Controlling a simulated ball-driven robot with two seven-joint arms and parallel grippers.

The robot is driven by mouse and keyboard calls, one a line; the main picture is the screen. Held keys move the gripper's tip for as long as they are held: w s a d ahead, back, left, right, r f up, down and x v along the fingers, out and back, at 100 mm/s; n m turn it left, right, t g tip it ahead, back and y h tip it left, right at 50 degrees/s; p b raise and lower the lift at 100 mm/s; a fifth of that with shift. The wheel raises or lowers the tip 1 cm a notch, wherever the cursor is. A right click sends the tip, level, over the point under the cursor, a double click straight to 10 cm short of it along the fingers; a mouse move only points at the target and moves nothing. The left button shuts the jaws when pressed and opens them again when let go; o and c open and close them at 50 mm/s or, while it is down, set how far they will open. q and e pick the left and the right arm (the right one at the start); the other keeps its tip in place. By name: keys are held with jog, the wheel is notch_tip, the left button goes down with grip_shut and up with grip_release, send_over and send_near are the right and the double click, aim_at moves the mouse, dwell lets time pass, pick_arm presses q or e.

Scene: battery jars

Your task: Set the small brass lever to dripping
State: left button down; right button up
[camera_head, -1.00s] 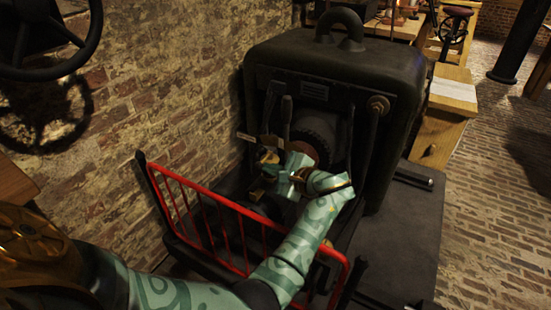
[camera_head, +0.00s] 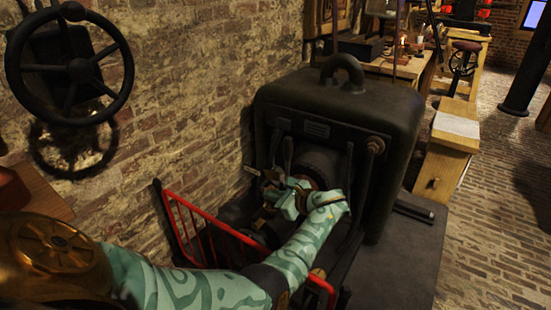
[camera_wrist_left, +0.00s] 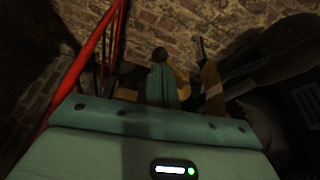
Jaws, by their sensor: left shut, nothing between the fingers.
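My left gripper (camera_head: 274,205) is shut and empty, low in front of the dark machine (camera_head: 330,105), beside small brass fittings (camera_head: 268,178). In the left wrist view its closed teal fingers (camera_wrist_left: 162,86) point at a small dark round knob (camera_wrist_left: 160,53). Brass-coloured parts (camera_wrist_left: 211,84) stand right of the fingers, and another brass bit lies close behind them. I cannot tell for sure which of these is the small brass lever, or whether the fingers touch it. Its setting is not readable. My right gripper is not in view.
A red railing (camera_head: 205,232) runs along the near left of the machine. A brick wall (camera_head: 190,100) closes the left side, with a black handwheel (camera_head: 80,70) on it. A wooden bench (camera_head: 445,160) stands at the right, with open floor (camera_head: 490,230) beyond.

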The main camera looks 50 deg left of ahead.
pick_arm(q)
jog(key=w+r+m+g+b, duration=0.1)
jog(key=m, duration=0.1)
jog(key=w+m+g+b, duration=0.1)
jog(key=m, duration=0.1)
jog(key=w+r+m+g+b, duration=0.1)
jog(key=m+g+b, duration=0.1)
jog(key=shift+a+r, duration=0.35)
jog(key=shift+a, duration=0.05)
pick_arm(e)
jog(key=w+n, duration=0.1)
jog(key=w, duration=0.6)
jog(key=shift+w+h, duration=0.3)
pick_arm(q)
jog(key=shift+s, duration=0.1)
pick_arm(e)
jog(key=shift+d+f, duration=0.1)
